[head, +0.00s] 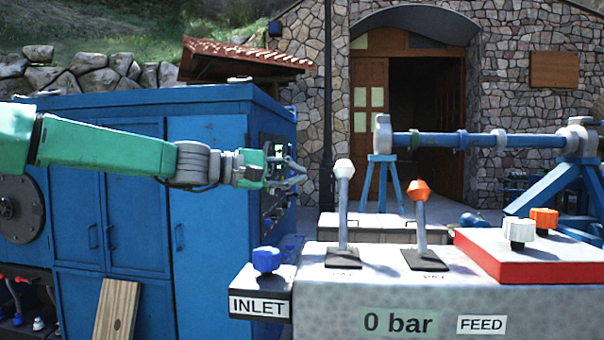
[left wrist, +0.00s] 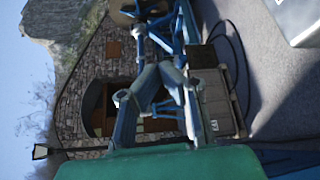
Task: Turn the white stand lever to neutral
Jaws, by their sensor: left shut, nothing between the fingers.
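The white stand lever (head: 342,205) stands nearly upright on the grey control stand (head: 300,275) in the head view. It has a white knob on a pale shaft, which rises from a dark base plate. My left gripper (head: 300,173) is to the left of the white knob at about its height, apart from it in the picture. Its fingers are shut with nothing between them. An orange-knobbed lever (head: 419,215) stands to the right of the white one. The white lever cannot be made out in the left wrist view. My right gripper is not in view.
A blue INLET knob (head: 266,260) sits at the stand's left. A red-edged panel (head: 530,262) with white and orange knobs is at its right. A blue cabinet (head: 205,200) stands behind my left arm. A wooden crate (left wrist: 217,105) shows in the left wrist view.

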